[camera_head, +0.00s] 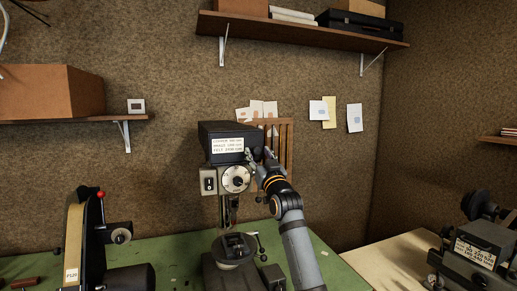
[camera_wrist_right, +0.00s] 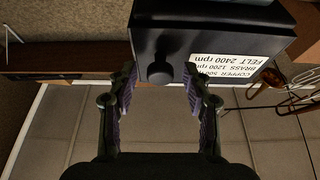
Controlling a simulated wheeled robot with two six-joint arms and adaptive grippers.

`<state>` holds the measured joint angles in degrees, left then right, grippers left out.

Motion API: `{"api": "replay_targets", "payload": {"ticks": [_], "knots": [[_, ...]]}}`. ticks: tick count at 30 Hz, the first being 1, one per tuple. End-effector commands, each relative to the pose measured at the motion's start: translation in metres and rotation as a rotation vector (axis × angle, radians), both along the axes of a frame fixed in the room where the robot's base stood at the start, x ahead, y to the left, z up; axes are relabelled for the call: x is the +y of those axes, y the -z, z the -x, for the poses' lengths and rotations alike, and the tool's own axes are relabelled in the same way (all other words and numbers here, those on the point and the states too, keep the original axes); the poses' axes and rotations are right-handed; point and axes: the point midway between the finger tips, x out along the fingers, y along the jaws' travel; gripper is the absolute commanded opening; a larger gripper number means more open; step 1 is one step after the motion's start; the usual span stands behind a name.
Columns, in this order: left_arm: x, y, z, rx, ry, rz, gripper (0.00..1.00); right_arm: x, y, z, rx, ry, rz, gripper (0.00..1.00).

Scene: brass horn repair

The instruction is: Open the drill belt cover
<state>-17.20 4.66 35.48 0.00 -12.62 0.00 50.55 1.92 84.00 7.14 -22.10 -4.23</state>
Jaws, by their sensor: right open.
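The drill belt cover (camera_head: 246,131) is a black box on top of the drill press (camera_head: 236,180). It looks closed and has a white speed label on its front. My right gripper (camera_head: 262,157) is at the right front corner of the cover. In the right wrist view, the cover (camera_wrist_right: 215,40) fills the top and appears upside down. Its dark round knob (camera_wrist_right: 160,73) lies between the open fingertips of my right gripper (camera_wrist_right: 160,84). Gaps show on both sides of the knob. My left gripper is not in view.
A belt sander (camera_head: 78,240) stands at the left of the green bench (camera_head: 170,257). Another machine (camera_head: 475,250) stands at the far right. A wooden shelf (camera_head: 290,30) hangs above the drill, and a lower left shelf (camera_head: 75,121) carries a brown box (camera_head: 50,92).

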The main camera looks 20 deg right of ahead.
Motion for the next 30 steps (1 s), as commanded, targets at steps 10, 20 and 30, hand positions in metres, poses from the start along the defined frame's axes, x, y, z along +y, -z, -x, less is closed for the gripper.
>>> {"api": "replay_targets", "payload": {"ticks": [10,20,30], "knots": [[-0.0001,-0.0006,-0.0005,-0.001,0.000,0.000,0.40,0.0003,0.0001,-0.0020,0.000,0.000,-0.001,0.40],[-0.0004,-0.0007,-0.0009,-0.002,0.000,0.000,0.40,0.0003,0.0002,-0.0018,0.000,0.000,-0.001,0.00],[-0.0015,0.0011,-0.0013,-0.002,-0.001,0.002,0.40,0.0002,-0.0001,-0.0030,0.001,-0.001,0.005,0.00]]}}
